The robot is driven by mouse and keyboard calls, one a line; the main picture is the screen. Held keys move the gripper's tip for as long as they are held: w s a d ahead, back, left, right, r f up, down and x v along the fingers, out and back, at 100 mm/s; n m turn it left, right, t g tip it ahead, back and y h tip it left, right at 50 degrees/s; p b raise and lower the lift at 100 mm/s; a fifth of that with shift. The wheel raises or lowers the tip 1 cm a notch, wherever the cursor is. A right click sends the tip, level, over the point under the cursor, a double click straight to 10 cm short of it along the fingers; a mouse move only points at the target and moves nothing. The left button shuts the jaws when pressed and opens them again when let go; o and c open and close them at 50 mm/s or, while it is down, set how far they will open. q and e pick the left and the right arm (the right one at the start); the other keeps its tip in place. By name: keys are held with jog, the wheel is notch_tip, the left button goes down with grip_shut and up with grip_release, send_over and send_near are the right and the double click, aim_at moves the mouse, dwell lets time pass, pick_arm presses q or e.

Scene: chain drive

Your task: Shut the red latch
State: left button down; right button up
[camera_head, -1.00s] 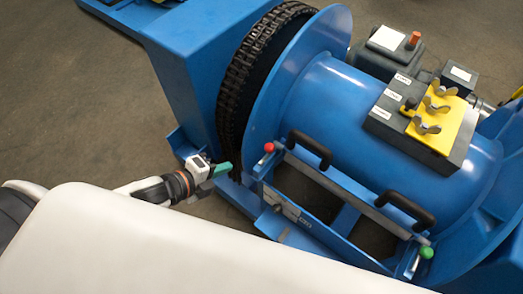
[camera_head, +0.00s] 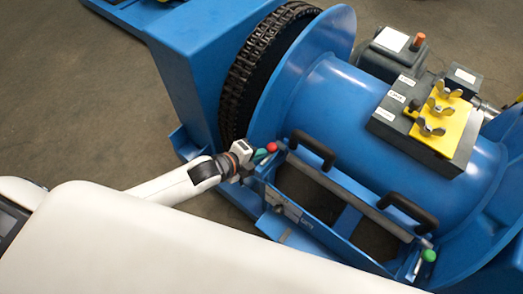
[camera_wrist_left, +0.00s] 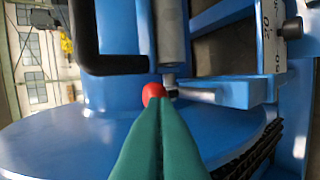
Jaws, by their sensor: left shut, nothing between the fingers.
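The red latch shows as a red knob (camera_head: 272,147) at the left end of the blue frame below the drum, next to the big flange. In the left wrist view the red knob (camera_wrist_left: 153,92) is right at my fingertips, partly hidden by them. My left gripper (camera_head: 262,154) has green fingers, is shut and empty, and is beside the knob. Its fingers also show pressed together in the left wrist view (camera_wrist_left: 158,120). I cannot tell whether they touch the knob. My right gripper is not in view.
A green-knobbed latch (camera_head: 428,256) is at the frame's right end. Two black handles (camera_head: 312,150) stand on the blue drum (camera_head: 345,105). A black chain (camera_head: 245,75) wraps left of the flange. A grey box with a yellow plate (camera_head: 440,122) sits on the drum.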

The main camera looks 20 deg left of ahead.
aim_at(271, 144)
pick_arm(q)
jog(key=shift+w+d+f, duration=0.15)
jog(key=shift+w+d, duration=0.15)
jog(key=shift+w, duration=0.2)
jog(key=w, duration=0.1)
jog(key=w+d, duration=0.1)
jog(key=w, duration=0.2)
jog(key=shift+w+d, duration=0.15)
jog(key=shift+d, duration=0.1)
